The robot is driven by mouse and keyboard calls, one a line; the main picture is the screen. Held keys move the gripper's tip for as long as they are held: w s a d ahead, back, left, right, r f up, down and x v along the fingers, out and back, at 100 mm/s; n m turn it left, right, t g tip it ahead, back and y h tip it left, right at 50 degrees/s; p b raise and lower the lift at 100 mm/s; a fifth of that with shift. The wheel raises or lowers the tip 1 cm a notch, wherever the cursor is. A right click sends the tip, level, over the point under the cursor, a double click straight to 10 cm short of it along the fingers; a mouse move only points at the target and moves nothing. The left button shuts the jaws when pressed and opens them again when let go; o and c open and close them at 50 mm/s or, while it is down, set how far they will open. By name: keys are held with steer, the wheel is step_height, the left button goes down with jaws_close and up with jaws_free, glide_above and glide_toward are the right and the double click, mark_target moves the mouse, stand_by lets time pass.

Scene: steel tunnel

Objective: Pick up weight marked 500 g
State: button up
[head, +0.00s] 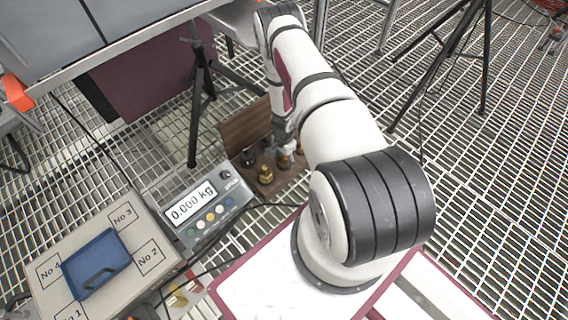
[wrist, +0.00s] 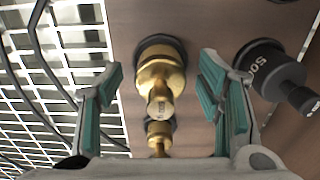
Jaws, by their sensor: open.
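A black weight (wrist: 272,72) lies at the right in the wrist view, outside the right finger. Its marking begins with "50"; the rest is hard to read. My gripper (wrist: 162,78) is open and empty, with teal pads. A brass weight (wrist: 160,78) shows in the gap between its fingers, and a smaller brass weight (wrist: 159,136) is below it in the picture. I cannot read their markings clearly. In the head view my gripper (head: 286,146) is over the wooden weight case (head: 285,183), beside a black weight (head: 248,157) and a brass weight (head: 266,174).
A scale (head: 206,206) reading 0.000 kg stands left of the case. A box (head: 153,226) with numbered labels carries a blue tray (head: 99,263). A black tripod (head: 197,90) stands behind. The floor is steel grating (head: 480,190), and dark cables run near the scale.

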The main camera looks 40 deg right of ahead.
steer(key=shift+f, duration=0.45)
steer(key=shift+r, duration=0.1)
jaws_close()
steer(key=shift+r, duration=0.1)
